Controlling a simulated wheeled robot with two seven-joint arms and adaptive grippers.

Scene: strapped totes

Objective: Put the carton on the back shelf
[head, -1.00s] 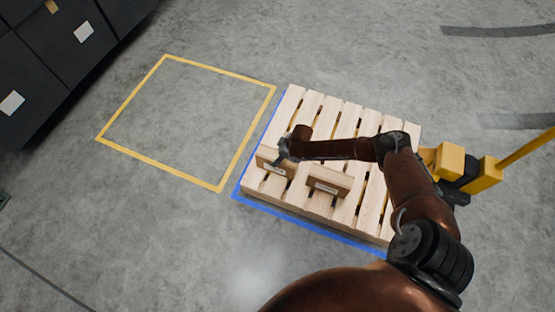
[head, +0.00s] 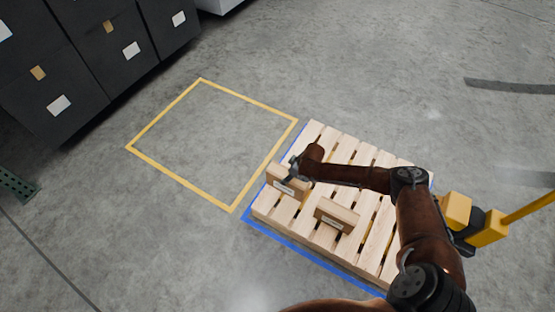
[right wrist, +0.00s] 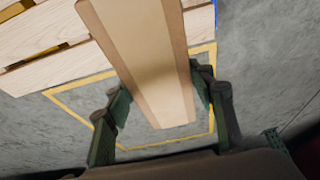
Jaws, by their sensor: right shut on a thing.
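A brown carton (head: 287,182) with a white label is at the left corner of the wooden pallet (head: 313,135) in the head view. My right gripper (head: 293,172) is shut on its top. In the right wrist view the carton (right wrist: 150,60) runs between the two fingers of the right gripper (right wrist: 160,100). I cannot tell whether the carton touches the slats. A second carton (head: 337,215) stands apart on the pallet, to the right. My left gripper is not in view. No back shelf can be made out.
Dark totes (head: 85,65) with white labels are stacked at upper left. An empty yellow floor outline (head: 163,112) lies left of the pallet. A yellow pallet jack (head: 487,228) stands at its right. A green perforated metal piece (head: 18,186) shows at the left edge.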

